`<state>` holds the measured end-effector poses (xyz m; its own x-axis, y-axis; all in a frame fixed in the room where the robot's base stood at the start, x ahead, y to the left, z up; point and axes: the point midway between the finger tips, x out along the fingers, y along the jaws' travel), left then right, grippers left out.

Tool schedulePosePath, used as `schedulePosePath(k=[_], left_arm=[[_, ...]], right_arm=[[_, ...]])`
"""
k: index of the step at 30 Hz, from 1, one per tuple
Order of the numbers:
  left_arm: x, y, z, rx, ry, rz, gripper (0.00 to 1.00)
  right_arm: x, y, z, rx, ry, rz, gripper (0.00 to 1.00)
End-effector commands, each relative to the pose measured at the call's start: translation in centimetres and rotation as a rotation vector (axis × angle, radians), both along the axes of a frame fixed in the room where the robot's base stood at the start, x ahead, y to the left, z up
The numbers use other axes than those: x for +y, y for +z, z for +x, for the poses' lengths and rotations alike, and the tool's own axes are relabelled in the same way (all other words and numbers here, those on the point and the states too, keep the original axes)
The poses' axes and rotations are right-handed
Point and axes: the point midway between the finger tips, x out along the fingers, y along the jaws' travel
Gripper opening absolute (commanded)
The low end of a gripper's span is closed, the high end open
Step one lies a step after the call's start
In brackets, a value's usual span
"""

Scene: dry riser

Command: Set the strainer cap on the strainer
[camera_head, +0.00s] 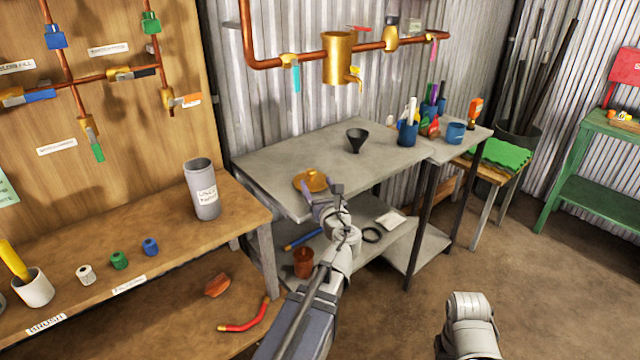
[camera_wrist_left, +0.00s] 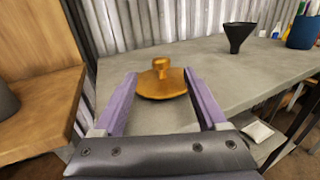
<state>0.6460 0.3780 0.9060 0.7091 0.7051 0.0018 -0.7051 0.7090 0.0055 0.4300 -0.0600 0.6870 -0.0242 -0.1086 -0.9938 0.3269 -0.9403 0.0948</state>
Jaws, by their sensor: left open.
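The strainer cap (camera_head: 314,181) is a round golden lid with a knob on top. It lies flat on the grey table near its front left edge, and shows in the left wrist view (camera_wrist_left: 162,85) between and just beyond the fingers. The strainer appears to be the brass pot (camera_head: 338,62) on the copper pipe behind the table; it is outside the wrist view. My left gripper (camera_head: 322,197) is open and empty at the near side of the cap, its purple fingers (camera_wrist_left: 159,76) spread wider than the knob. Contact cannot be told. My right gripper is out of view.
A black funnel (camera_head: 357,139) stands on the grey table (camera_head: 285,155), right of the cap. A grey canister (camera_head: 202,190) stands on the wooden bench at left. The tabletop between cap and funnel is clear.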

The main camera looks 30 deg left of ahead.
Motion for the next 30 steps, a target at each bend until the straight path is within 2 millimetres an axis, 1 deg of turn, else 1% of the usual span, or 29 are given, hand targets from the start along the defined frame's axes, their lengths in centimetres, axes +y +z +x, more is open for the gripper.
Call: schedulePosePath(k=[6, 11, 14, 21, 24, 30], left_arm=[[1.5, 0.0, 1.7, -0.001, 0.002, -0.003, 0.75], [1.8, 0.0, 1.8, -0.002, 0.001, -0.004, 0.75], [2.1, 0.1, 2.3, -0.002, 0.002, -0.005, 0.75], [4.2, 0.2, 4.9, -0.002, 0.003, -0.005, 0.75], [5.0, 0.2, 5.7, -0.002, 0.002, -0.005, 0.75], [5.1, 0.2, 5.6, -0.003, 0.001, -0.006, 0.75]], right_arm=[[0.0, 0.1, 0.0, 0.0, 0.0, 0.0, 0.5], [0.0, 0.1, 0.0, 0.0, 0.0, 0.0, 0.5], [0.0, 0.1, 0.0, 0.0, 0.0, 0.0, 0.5], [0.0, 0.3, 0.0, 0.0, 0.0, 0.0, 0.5], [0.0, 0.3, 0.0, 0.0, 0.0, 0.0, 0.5], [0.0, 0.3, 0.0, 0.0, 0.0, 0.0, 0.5]])
